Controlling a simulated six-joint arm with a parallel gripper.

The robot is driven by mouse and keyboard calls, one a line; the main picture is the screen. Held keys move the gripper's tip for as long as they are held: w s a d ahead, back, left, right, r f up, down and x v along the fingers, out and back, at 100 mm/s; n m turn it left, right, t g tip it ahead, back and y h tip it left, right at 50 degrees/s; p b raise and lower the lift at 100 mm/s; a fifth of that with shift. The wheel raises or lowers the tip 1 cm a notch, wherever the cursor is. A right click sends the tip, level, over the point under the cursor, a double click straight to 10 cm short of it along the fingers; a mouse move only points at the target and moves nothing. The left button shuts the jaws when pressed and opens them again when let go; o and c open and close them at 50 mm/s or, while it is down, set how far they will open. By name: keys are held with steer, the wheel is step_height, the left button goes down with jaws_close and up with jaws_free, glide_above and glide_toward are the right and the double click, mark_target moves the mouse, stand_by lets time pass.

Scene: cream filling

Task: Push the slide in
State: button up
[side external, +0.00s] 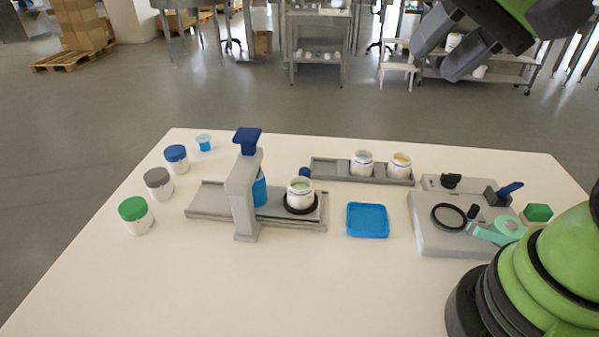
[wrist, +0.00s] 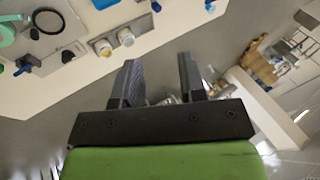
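A grey filling station stands left of centre on the white table in the side view. Its low slide track (side external: 210,203) runs left to right under an upright press (side external: 243,205) with a dark blue top handle (side external: 247,140) and a blue cylinder. An open white jar (side external: 300,194) with pale green contents sits in a black ring at the right end of the track, to the right of the press. A small blue knob (side external: 305,172) shows behind that jar. My gripper (side external: 441,62) is high at the upper right, far from the slide; its fingers (wrist: 158,65) are apart and empty.
A grey rack (side external: 330,168) holds two open jars behind. A blue tray (side external: 368,220) lies right of the slide, and a grey tool station (side external: 430,238) stands further right. Lidded jars, including a green-lidded one (side external: 135,214), stand left. The front of the table is clear.

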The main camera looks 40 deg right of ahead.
steer(key=w+f+m+g, duration=0.1)
steer(key=w+f+m, duration=0.1)
steer(key=w+m, duration=0.35)
steer(key=m+g+y, duration=0.2)
steer(key=m, duration=0.9)
glide_above(305, 170)
steer(key=s+d, duration=0.2)
steer(key=d, duration=0.1)
step_height(305, 170, down, 18)
steer(key=x, duration=0.9)
steer(key=shift+s+d+f, duration=0.2)
steer(key=shift+f, duration=0.25)
